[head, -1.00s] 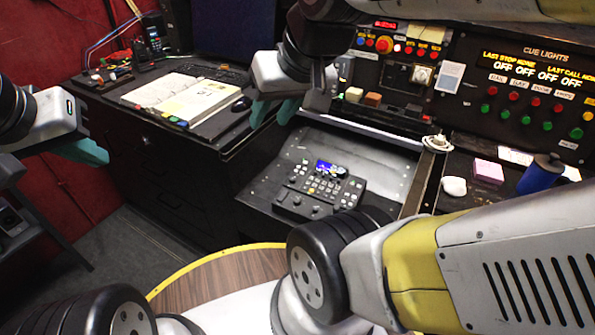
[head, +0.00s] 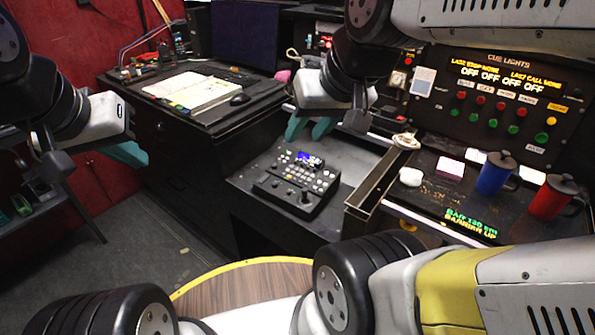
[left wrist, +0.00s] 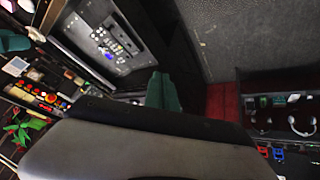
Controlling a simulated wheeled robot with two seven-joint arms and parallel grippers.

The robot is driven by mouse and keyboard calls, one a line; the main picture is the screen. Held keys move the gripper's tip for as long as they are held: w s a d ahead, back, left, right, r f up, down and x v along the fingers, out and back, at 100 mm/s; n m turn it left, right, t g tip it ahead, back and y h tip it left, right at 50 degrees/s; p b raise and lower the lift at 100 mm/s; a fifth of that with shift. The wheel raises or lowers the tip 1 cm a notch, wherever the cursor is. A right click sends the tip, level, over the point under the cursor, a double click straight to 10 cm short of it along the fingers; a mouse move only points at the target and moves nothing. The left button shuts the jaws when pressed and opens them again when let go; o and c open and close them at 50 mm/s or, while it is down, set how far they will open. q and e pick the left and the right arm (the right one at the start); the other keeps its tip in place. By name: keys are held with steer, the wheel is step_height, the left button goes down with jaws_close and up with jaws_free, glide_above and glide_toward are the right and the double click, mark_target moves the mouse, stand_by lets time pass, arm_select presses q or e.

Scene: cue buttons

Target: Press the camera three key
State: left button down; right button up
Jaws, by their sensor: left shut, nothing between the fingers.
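The control panel (head: 297,182) with a small lit blue screen lies on the lowered desk section, near the middle of the head view. It carries several small keys, whose labels are too small to read, so I cannot tell which is camera three. It also shows in the left wrist view (left wrist: 113,42). My right gripper (head: 309,128) hangs just beyond and above the panel, its two teal fingers apart with nothing between them. My left gripper (head: 130,153) is shut and empty, well to the left of the panel over the floor. Its teal fingers show in the left wrist view (left wrist: 162,92).
An open book (head: 192,90) and a mouse (head: 240,99) lie on the left desk. The cue lights board (head: 505,100) stands at the right.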

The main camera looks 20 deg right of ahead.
arm_select(q)
steer(key=shift+s+d, duration=0.2)
steer(key=shift+s, duration=0.05)
steer(key=w+d+f+m+t, duration=0.1)
steer(key=w+d+m, duration=0.1)
steer(key=w, duration=0.6)
steer(key=w+d+f+m, duration=0.1)
steer(key=w+d+m, duration=0.1)
steer(key=w, duration=0.6)
steer(key=m+h, duration=0.6)
steer(key=m, duration=0.8)
glide_above(294, 179)
steer(key=s+a, duration=0.2)
step_height(294, 179, down, 25)
steer(key=shift+w, duration=0.25)
steer(key=shift+f, duration=0.15)
steer(key=shift+w+d+f, duration=0.15)
steer(key=shift+f, duration=1.25)
steer(key=shift+w+d+f, duration=0.1)
steer(key=shift+d+f, duration=0.1)
steer(key=shift+f, duration=1.25)
steer(key=shift+w+d+f, duration=0.15)
steer(key=shift+f, duration=1.25)
